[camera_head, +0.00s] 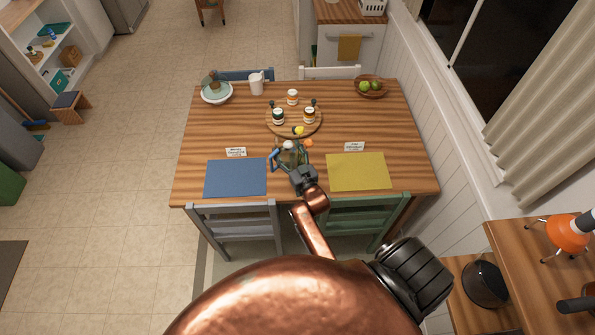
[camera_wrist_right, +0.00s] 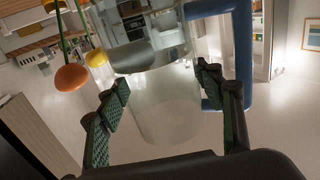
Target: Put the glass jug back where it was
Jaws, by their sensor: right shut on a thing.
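The glass jug (camera_head: 288,157) is clear with a blue handle (camera_head: 275,160); it is small in the head view, at the near side of the round board on the wooden table. My right gripper (camera_head: 302,177) reaches it from the near side. In the right wrist view the clear jug wall (camera_wrist_right: 165,105) lies between the two green-padded fingers, which are shut on it, and the blue handle (camera_wrist_right: 243,55) is beside it. I cannot tell whether the jug's base touches the table. My left gripper is not in view.
The round board (camera_head: 273,126) holds several jars. A blue mat (camera_head: 235,178) and yellow mat (camera_head: 358,172) flank my arm, with small cards behind them. A fruit bowl (camera_head: 371,93), white mug (camera_head: 256,84) and pale bowl (camera_head: 216,98) stand farther back. Chairs line the near edge.

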